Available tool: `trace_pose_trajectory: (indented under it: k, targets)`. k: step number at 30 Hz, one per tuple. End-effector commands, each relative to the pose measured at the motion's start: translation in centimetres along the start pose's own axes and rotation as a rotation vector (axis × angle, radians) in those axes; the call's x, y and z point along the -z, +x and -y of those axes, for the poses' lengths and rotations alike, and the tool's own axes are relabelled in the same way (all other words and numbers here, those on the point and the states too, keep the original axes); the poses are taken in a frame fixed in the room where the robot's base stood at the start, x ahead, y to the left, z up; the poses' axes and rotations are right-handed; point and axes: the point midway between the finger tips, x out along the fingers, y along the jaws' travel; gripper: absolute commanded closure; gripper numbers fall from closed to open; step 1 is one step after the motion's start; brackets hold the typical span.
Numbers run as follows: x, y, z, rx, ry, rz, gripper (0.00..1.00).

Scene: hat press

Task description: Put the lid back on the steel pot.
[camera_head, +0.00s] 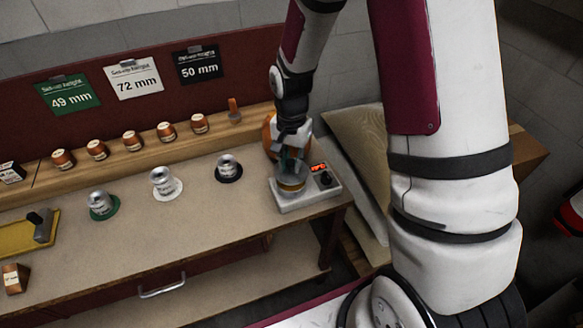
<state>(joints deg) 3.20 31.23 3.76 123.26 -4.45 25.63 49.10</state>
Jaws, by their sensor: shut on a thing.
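A small steel pot (291,188) with a yellow band stands on a light grey device with a red lit display at the right end of the bench. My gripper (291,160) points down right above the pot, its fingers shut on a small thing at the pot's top. That thing appears to be the lid, but the fingers hide most of it. I cannot tell whether it touches the rim. Three silver tins stand to the left on coloured round mats: green (103,205), white (164,182) and dark (229,169).
The grey device (325,195) is close to the bench's right edge. An orange-brown rounded thing (269,135) is partly hidden behind my gripper. Several copper-coloured pieces line the wooden ledge (180,148). A yellow tray (20,238) lies far left.

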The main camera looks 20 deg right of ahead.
Motion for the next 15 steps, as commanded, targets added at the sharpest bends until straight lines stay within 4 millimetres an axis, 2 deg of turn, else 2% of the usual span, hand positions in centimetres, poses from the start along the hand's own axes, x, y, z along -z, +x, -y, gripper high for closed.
trace_pose_trajectory:
  k: [3,6,15]
  targets:
    - [-0.1,1.6,-0.1,-0.002,-0.002,0.002,1.00]
    - [-0.1,2.4,-0.1,-0.001,0.000,0.001,1.00]
    - [0.0,2.7,0.0,0.001,0.000,0.000,1.00]
